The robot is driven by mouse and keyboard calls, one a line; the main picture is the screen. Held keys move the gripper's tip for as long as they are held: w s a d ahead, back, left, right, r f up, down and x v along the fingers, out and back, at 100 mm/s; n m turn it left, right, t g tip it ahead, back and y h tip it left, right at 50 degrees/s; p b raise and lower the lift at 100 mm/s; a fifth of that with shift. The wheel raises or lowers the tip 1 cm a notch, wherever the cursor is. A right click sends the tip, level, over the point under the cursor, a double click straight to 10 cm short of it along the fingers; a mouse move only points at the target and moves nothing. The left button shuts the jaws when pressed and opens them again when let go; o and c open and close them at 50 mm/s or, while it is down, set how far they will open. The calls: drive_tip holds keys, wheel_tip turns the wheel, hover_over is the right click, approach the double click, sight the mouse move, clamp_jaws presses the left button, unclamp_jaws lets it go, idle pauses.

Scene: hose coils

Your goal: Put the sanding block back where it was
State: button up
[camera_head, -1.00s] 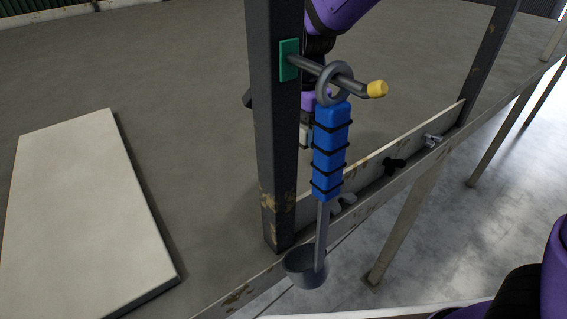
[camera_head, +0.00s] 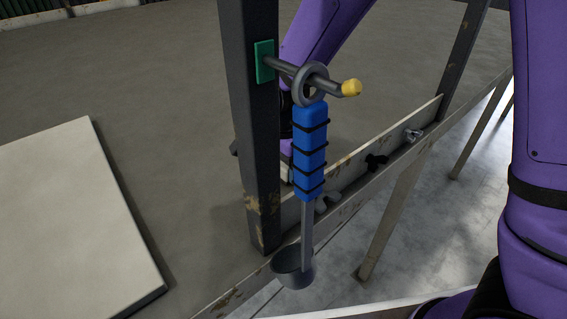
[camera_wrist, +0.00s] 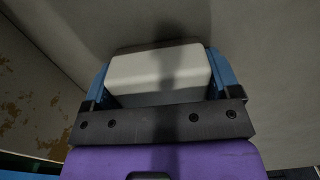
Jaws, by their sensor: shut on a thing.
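The sanding block (camera_wrist: 160,70), a whitish block with a grey underside, sits between the two blue fingers of my gripper (camera_wrist: 158,74) in the wrist view. The fingers are shut on its two ends. Grey surface shows beyond it; whether the block touches that surface I cannot tell. In the head view, my gripper is mostly hidden behind the dark post and the hanging blue-handled ladle. A small pale patch low beside the post (camera_head: 286,173) appears to be the block.
The dark post (camera_head: 256,140) carries a yellow-tipped peg (camera_head: 329,86), with the blue-handled ladle (camera_head: 311,150) hanging in front of my arm. A pale slab (camera_head: 75,220) lies left; grey surface between is clear.

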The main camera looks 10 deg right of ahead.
drive_tip(key=shift+f, duration=0.15)
drive_tip(key=o, duration=0.7)
wheel_tip(320, 180, up, 12)
drive_tip(key=shift+r, duration=0.1)
drive_tip(key=s+d+r+n+t, duration=0.1)
drive_tip(key=s+d+r+n, duration=0.15)
drive_tip(key=d+r, duration=0.35)
drive_tip(key=s+d+r+n+t, duration=0.1)
drive_tip(key=s+d+r+n, duration=0.15)
drive_tip(key=d, duration=0.55)
drive_tip(key=shift+s+d+r+n+t, duration=0.55)
drive_tip(key=shift+s+d+n, duration=0.5)
drive_tip(key=shift+s+d, duration=0.95)
drive_tip(key=shift+s+d+r+n+t, duration=0.55)
drive_tip(key=shift+s+d+n, duration=0.75)
drive_tip(key=shift+s, duration=1.25)
drive_tip(key=shift+s+d+r+n+t, duration=0.55)
drive_tip(key=shift+s+d+n, duration=0.2)
drive_tip(key=shift+s+d, duration=1.4)
